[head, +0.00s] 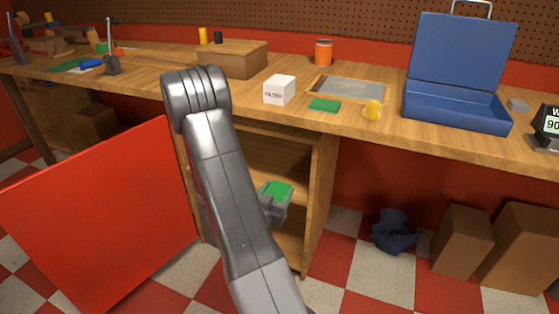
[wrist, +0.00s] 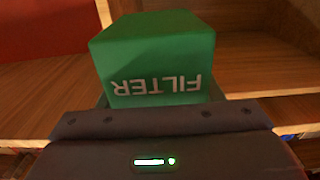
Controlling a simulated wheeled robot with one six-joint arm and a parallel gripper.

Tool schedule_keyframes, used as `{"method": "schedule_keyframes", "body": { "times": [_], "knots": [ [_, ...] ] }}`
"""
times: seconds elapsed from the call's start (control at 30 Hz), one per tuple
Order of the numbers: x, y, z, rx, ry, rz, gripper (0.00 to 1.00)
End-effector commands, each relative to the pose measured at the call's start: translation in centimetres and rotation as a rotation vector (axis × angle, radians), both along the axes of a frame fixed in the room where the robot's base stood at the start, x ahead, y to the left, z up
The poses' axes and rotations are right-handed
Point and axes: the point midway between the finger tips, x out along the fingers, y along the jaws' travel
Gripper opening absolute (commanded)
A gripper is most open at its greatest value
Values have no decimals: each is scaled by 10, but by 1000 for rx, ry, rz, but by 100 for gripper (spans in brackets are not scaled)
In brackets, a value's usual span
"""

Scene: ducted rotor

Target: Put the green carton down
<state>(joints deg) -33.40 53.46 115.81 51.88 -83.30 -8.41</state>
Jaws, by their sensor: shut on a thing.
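The green carton (wrist: 155,55) is between the jaws of my gripper (wrist: 158,103) in the wrist view. It shows upside-down white "FILTER" lettering on its near face. In the head view the carton (head: 276,189) is at the front of an open wooden cabinet (head: 313,195) under the bench, with my gripper (head: 274,207) around it. My arm hides part of the cabinet. Wooden shelf boards lie behind and below the carton in the wrist view. I cannot tell whether the carton touches a shelf.
A red cabinet door (head: 105,220) stands open at left. On the workbench (head: 370,122) are a white carton (head: 279,90), a green pad (head: 325,105), a yellow item (head: 372,110) and an open blue case (head: 457,105). Brown boxes (head: 463,240) and a dark crumpled item (head: 393,232) are on the floor at right.

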Motion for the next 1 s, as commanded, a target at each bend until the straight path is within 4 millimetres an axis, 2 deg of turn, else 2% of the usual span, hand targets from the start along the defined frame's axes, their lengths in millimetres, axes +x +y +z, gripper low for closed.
{"method": "schedule_keyframes", "body": {
  "times": [0.5, 0.7, 0.77, 0.83, 1.0],
  "knots": [
    [128, -44, 0, 1, -6, -5, 32],
    [169, -57, -1, 0, -4, -3, 32],
    [180, -60, 0, 0, -4, -2, 32],
    [178, -58, -16, -3, 2, 0, 32],
    [178, -58, -30, 0, -1, 0, 32]
  ]
}}
